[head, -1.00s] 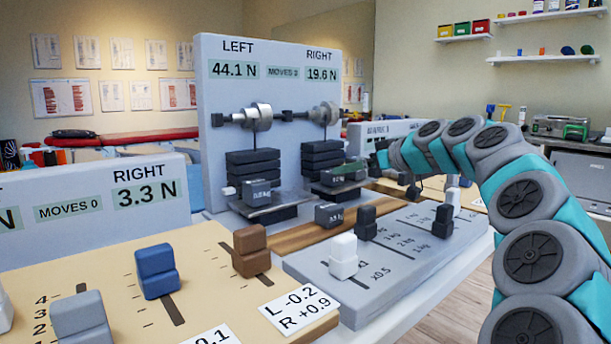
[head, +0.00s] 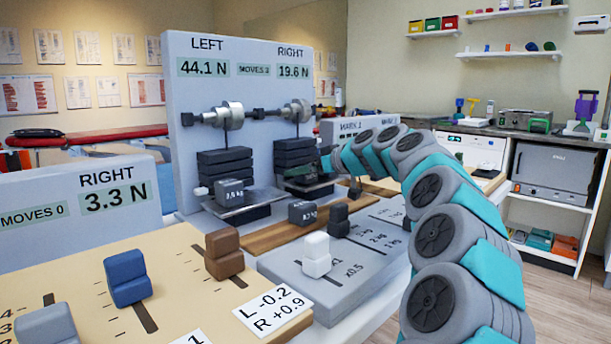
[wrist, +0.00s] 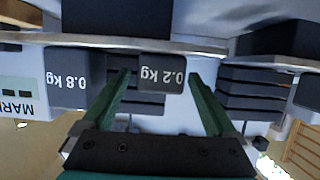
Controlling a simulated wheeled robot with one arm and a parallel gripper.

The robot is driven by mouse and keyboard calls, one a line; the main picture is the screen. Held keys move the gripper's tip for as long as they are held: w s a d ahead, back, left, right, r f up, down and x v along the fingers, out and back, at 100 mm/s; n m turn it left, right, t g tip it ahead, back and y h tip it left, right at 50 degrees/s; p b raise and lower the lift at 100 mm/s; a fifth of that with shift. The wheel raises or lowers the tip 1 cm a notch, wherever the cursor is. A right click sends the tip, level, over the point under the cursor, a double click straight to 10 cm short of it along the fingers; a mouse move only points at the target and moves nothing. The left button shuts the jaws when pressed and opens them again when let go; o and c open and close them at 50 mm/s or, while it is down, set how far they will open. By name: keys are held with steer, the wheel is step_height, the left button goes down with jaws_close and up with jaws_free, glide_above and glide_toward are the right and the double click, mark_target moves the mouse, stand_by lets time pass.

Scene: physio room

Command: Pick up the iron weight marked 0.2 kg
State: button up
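The iron weight marked 0.2 kg (wrist: 162,76) is a small dark grey block with white lettering, upside down in the wrist view. My gripper (wrist: 158,78) is open, with one green finger at each side of this weight in the picture. The fingertips reach about its height, with gaps showing; I cannot tell whether it is fully between them. In the head view my gripper (head: 322,163) is at the right-hand pan of the tall panel, where the arm and stack partly hide the weight.
A block marked 0.8 kg (wrist: 68,78) stands left of the 0.2 kg weight in the wrist view. Dark stacked plates (wrist: 250,90) stand to the right. Another marked weight (head: 302,212) sits on the wooden strip. A grey slider board (head: 340,255) lies in front.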

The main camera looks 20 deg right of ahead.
jaws_close()
stand_by(0.6)
